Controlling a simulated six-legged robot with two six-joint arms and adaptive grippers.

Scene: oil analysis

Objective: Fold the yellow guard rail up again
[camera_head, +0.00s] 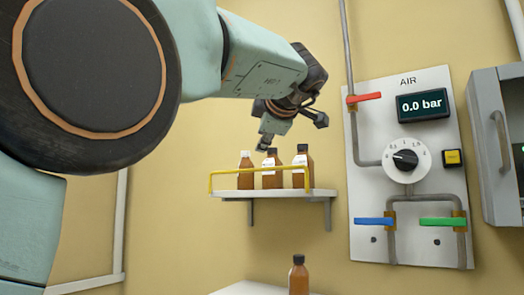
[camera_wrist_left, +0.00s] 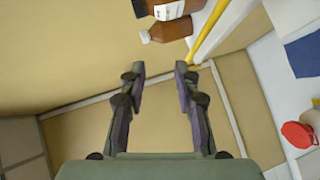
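The yellow guard rail (camera_head: 232,172) runs along the front edge of the small wall shelf (camera_head: 270,194). Its long bar crosses in front of the bottles at about mid-height, and its ends come down to the shelf, so it looks raised. It also shows in the left wrist view (camera_wrist_left: 207,32) as a yellow bar at the top. My left gripper (camera_head: 264,142) is above the shelf and the bottles, apart from the rail. In the left wrist view its fingers (camera_wrist_left: 160,72) are spread with nothing between them. My right gripper is not in view.
Three brown bottles (camera_head: 246,178) stand on the shelf. Another brown bottle (camera_head: 298,276) stands below on a white surface (camera_head: 250,288). An AIR panel (camera_head: 437,90) with levers and a dial is to the right. A grey cabinet (camera_head: 490,130) is at the right edge.

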